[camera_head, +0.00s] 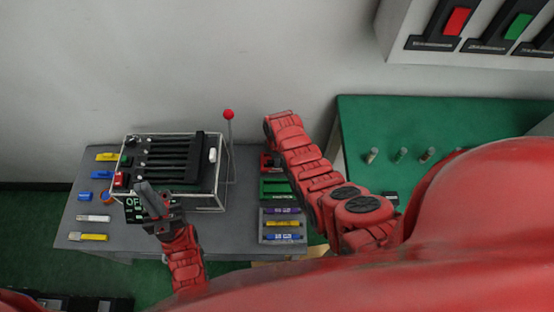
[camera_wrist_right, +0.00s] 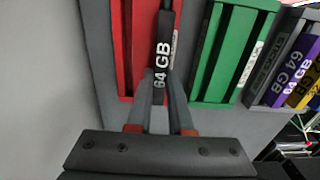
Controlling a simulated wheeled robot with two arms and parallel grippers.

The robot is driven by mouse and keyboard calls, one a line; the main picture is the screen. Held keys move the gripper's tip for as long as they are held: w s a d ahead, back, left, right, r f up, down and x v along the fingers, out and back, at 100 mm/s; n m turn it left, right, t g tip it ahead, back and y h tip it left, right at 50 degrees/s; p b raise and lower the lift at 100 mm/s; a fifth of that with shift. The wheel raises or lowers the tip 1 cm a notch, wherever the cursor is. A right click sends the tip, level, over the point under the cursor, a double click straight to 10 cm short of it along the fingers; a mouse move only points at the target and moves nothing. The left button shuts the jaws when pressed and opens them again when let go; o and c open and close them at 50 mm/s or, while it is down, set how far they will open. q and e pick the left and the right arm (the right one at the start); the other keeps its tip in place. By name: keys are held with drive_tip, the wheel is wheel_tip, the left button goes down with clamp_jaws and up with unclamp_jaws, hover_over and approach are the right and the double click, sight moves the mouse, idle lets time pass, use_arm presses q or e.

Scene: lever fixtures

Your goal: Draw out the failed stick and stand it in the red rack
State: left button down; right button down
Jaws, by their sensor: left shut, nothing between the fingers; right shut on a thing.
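The red rack (camera_wrist_right: 128,40) fills the upper left of the right wrist view; in the head view a little of it (camera_head: 266,162) shows beside my right arm. My right gripper (camera_wrist_right: 155,92) is shut on a black stick (camera_wrist_right: 163,60) marked 64 GB. The stick lies over the red rack in that view; I cannot tell whether its end is in a slot. In the head view my right gripper is hidden by its own arm. My left gripper (camera_head: 150,196) is shut and empty at the front of the black device (camera_head: 170,160), near its dark panel with green letters (camera_head: 134,208).
A green rack (camera_wrist_right: 228,50) stands beside the red one. A grey tray (camera_head: 265,238) holds purple, yellow and blue sticks. A lever with a red ball (camera_head: 228,114) rises right of the device. Several small sticks lie on the grey table (camera_head: 100,250) at left.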

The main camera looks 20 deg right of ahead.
drive_tip(key=shift+f+b, duration=0.3)
drive_tip(key=shift+f, duration=0.2)
drive_tip(key=c, duration=0.7)
unclamp_jaws()
drive_tip(key=shift+c, duration=0.2)
drive_tip(key=shift+r, duration=0.1)
wheel_tip(320, 180, up, 17)
drive_tip(key=p, duration=0.4)
drive_tip(key=shift+r, duration=0.2)
drive_tip(key=shift+f, duration=0.1)
